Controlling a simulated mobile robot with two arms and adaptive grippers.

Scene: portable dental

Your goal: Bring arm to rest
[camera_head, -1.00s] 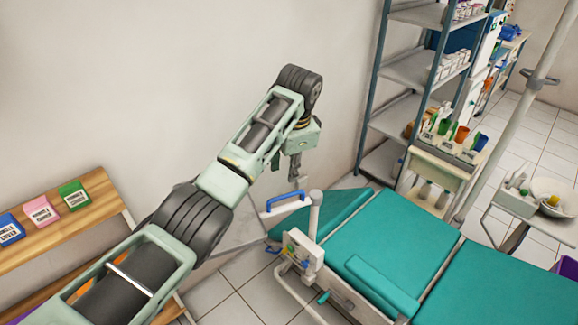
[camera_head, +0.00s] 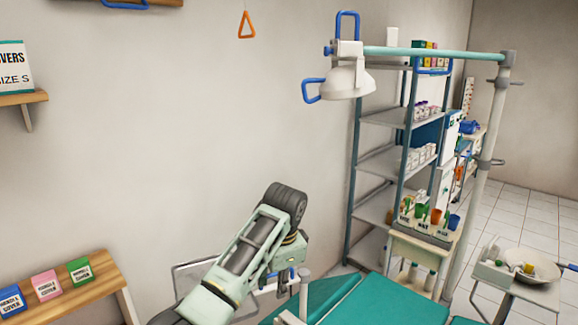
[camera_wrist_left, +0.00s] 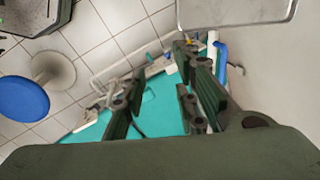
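My left arm (camera_head: 245,255) reaches in from the bottom of the head view, in front of the wall. Its left gripper points down and is mostly hidden behind the wrist there. In the left wrist view the left gripper (camera_wrist_left: 155,80) is open, with its dark fingers spread apart and nothing between them. The teal dental chair (camera_wrist_left: 155,105) lies below the fingers, and also shows at the bottom of the head view (camera_head: 365,303). My right gripper is not in view.
A lamp (camera_head: 346,78) with blue handles hangs from a teal bar. A metal shelf (camera_head: 383,165) stands by the wall. A wooden shelf (camera_head: 85,292) with small boxes is at lower left. A blue stool (camera_wrist_left: 22,98) stands on the tiled floor in the wrist view.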

